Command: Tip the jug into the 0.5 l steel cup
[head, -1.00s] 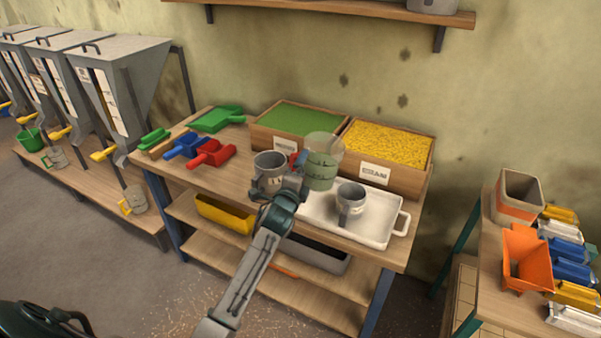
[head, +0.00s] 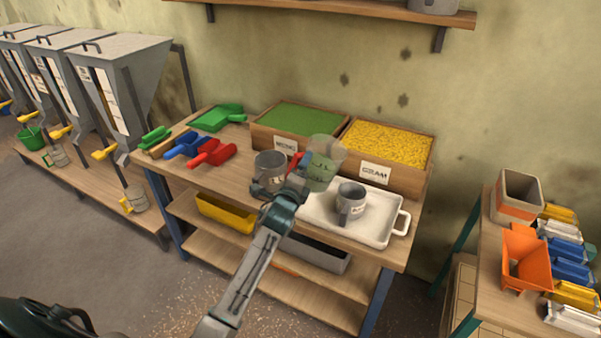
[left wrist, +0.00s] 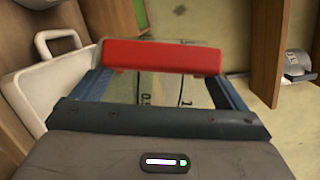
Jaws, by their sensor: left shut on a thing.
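A clear jug (head: 325,160) with pale green showing in it is beside my left gripper (head: 298,186), above the tray's far left part. My left gripper is shut on the jug; in the left wrist view, the clear wall with dark marks (left wrist: 160,88) shows between the blue fingers and the red bar. A grey steel cup (head: 352,198) stands upright in the white tray, right of the jug and apart from it. Another grey cup (head: 268,168) stands on the table left of the gripper. I cannot read their sizes. My right gripper is not in view.
The white tray (head: 377,238) lies on the table's right end. Bins of green (head: 302,120) and yellow (head: 390,145) material stand behind it. Red, blue and green scoops (head: 212,153) lie to the left. A side table (head: 487,265) with scoops is at the right.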

